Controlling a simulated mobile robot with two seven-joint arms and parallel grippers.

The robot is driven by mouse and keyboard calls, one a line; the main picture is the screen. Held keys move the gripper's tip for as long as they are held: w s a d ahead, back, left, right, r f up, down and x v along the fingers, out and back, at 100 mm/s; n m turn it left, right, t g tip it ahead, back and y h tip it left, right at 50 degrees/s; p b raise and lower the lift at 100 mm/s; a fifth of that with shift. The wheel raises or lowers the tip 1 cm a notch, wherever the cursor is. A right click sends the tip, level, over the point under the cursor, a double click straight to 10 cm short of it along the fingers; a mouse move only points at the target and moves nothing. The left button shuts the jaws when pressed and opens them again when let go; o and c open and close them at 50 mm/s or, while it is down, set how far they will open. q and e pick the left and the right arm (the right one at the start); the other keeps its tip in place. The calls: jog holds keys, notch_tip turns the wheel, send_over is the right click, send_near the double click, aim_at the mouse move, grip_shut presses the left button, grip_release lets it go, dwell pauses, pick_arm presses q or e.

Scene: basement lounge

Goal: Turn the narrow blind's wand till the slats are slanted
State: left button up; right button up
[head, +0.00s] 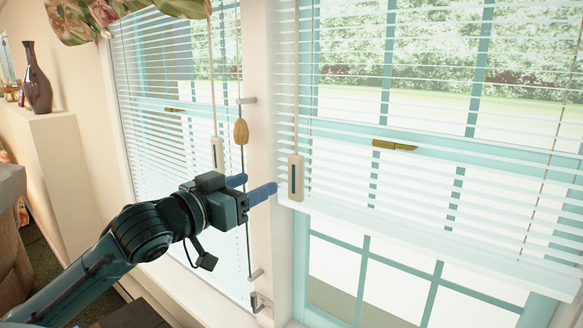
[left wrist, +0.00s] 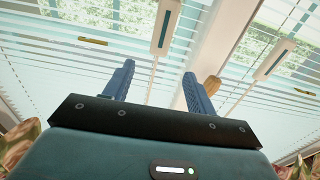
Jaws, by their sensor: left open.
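In the head view the left blind (head: 155,150) looks the narrower, though it is seen at a slant; its wand ends in a pale handle (head: 217,153). The right blind (head: 430,185) has a similar wand handle (head: 296,178). Both blinds let the outdoors show between their slats. My left gripper (head: 254,186) is open, its blue fingers pointing right, just left of the right blind's handle. In the left wrist view, which appears upside down, that wand passes between the fingers (left wrist: 157,88); contact cannot be told. My right gripper is not in view.
A patterned valance (head: 125,12) hangs at the top left. A dark vase (head: 37,80) stands on a ledge at the far left.

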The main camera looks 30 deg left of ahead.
aim_at(293, 167)
pick_arm(q)
jog(key=w+p, duration=0.1)
jog(key=w, duration=0.2)
jog(key=w+p, duration=0.1)
jog(key=w, duration=0.3)
jog(key=w+p, duration=0.1)
jog(key=w, duration=0.2)
jog(key=shift+w+d+r, duration=0.1)
jog(key=shift+w+d, duration=0.25)
jog(key=shift+w, duration=0.05)
jog(key=shift+w+d+p, duration=0.1)
jog(key=shift+w+p, duration=0.3)
jog(key=shift+w, duration=0.25)
jog(key=c, duration=1)
